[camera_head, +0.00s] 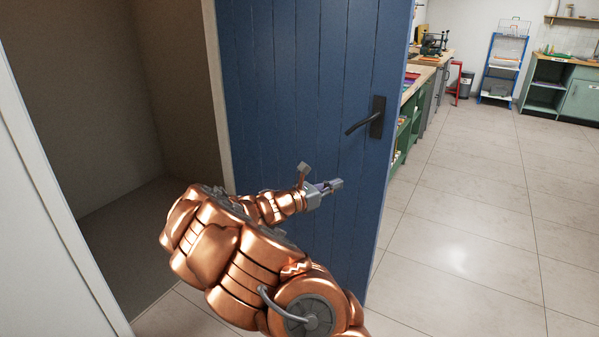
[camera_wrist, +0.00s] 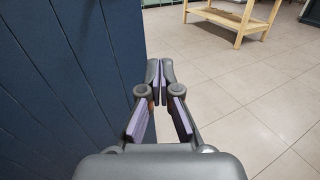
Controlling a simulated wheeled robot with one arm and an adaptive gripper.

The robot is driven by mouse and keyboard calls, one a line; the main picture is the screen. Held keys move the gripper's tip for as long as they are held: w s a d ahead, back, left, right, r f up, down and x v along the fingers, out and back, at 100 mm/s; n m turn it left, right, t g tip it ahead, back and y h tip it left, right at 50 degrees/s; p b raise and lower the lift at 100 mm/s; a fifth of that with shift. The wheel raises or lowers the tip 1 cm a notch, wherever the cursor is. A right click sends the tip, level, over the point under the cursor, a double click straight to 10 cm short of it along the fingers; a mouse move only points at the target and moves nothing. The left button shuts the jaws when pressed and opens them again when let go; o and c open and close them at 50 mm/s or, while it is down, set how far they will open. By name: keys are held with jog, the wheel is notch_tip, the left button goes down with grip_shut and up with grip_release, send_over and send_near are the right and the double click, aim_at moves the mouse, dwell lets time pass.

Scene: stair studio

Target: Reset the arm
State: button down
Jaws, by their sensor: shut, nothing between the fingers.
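My copper-coloured arm reaches forward from the bottom of the head view, bent, in front of a blue plank door (camera_head: 290,90). My gripper (camera_head: 338,184) is shut and empty, pointing right in front of the door, below its dark lever handle (camera_head: 376,118). In the wrist view the fingertips of my gripper (camera_wrist: 160,68) meet, with nothing between them. The door's blue surface (camera_wrist: 65,70) fills the left of the wrist view, beside the fingers. Whether any part of my arm touches the door cannot be told.
The door stands open beside a dim, empty-looking recess (camera_head: 90,110) at left, with a white frame (camera_head: 40,230) nearest. Tiled floor (camera_head: 470,220) is clear at right. Green-fronted workbenches (camera_head: 408,125), a blue rack (camera_head: 502,70) and a green cabinet (camera_head: 580,98) stand farther back.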

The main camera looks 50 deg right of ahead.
dwell(0.4)
jog(key=s+a+r+m+g+y, duration=0.1)
jog(key=s+a+r+m+y, duration=0.15)
jog(key=s+a+m, duration=0.35)
jog(key=s+a+r+m+g+y, duration=0.1)
jog(key=s+a+r+m+y, duration=0.1)
jog(key=s+a+m+y, duration=0.4)
jog(key=s+a+f+m+t+y, duration=0.1)
jog(key=s+a+f+y, duration=0.25)
jog(key=a, duration=0.85)
jog(key=s+a+f+m+t+y, duration=0.15)
jog(key=s+a, duration=0.25)
jog(key=a, duration=0.7)
jog(key=s+a+f+m+t+y, duration=0.1)
jog(key=s+a+f+y, duration=0.25)
jog(key=a, duration=0.85)
notch_tip(320, 180, up, 15)
jog(key=t+p, duration=0.1)
jog(key=p, duration=1.3)
jog(key=shift+a+r, duration=0.15)
jog(key=shift+a, duration=0.1)
jog(key=shift+s, duration=0.15)
